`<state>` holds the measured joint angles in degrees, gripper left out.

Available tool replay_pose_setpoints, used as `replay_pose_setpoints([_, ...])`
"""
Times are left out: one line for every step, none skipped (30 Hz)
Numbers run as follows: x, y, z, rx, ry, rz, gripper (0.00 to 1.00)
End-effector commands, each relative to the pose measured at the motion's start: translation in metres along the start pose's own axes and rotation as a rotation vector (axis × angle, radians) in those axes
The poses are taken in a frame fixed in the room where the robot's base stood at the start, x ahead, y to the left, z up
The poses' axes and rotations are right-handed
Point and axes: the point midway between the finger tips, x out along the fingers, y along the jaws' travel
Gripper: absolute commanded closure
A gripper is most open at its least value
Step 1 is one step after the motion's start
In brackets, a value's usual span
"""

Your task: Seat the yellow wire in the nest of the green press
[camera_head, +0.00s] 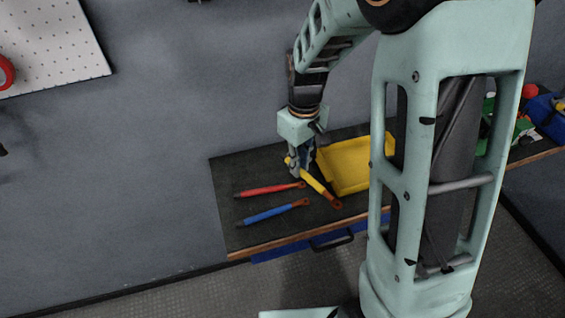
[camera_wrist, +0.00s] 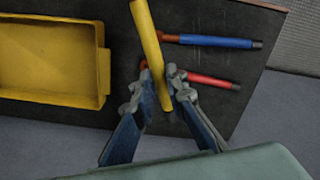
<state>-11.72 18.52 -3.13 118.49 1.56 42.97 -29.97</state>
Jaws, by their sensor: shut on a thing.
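My gripper (camera_head: 300,162) is shut on the yellow wire (camera_head: 318,186) over the left part of the dark bench. In the wrist view the yellow wire (camera_wrist: 147,38) runs between the two fingertips (camera_wrist: 159,82) and reaches up past the top edge. In the head view its copper-coloured end points down to the right. Whether the wire still touches the bench is not clear. A green thing (camera_head: 487,125) shows in part at the right behind my arm; I cannot tell if it is the press. The nest is not visible.
A red wire (camera_head: 268,189) and a blue wire (camera_head: 270,213) lie on the bench (camera_head: 230,175) left of and below the gripper. A yellow tray (camera_head: 350,165) stands right beside it. A red thing (camera_head: 530,91) and a blue thing (camera_head: 546,112) are at the far right.

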Motion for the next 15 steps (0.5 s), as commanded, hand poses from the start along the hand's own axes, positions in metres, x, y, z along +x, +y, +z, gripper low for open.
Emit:
replay_pose_setpoints([-0.003,-0.011,-0.004,-0.101,0.001,0.0,1.0])
replay_pose_setpoints([-0.004,-0.018,-0.006,-0.165,0.001,0.0,1.0])
replay_pose_setpoints([-0.006,-0.025,-0.008,-0.249,0.001,0.0,1.0])
replay_pose_setpoints([-0.007,-0.032,-0.009,-0.312,0.001,0.0,1.0])
replay_pose_setpoints([-0.009,-0.037,-0.011,-0.375,0.001,0.0,1.0])
replay_pose_setpoints([-0.01,-0.046,-0.013,-0.46,0.0,0.0,1.0])
replay_pose_setpoints([-0.011,-0.052,-0.013,-0.523,0.0,0.0,1.0])
replay_pose_setpoints([-0.013,-0.058,-0.015,-0.585,0.0,0.0,1.0])
replay_pose_setpoints([-0.014,-0.065,-0.016,-0.665,0.0,0.0,1.0])
replay_pose_setpoints([-0.016,-0.071,-0.017,-0.723,0.001,0.0,1.0])
replay_pose_setpoints([-0.017,-0.076,-0.017,-0.778,0.001,0.0,1.0])
replay_pose_setpoints([-0.018,-0.083,-0.018,-0.848,0.0,0.0,1.0])
replay_pose_setpoints([-0.019,-0.087,-0.018,-0.896,0.0,0.0,1.0])
replay_pose_setpoints([-0.02,-0.091,-0.019,-0.94,0.0,0.0,1.0])
replay_pose_setpoints([-0.021,-0.096,-0.019,-0.993,0.0,0.0,1.0])
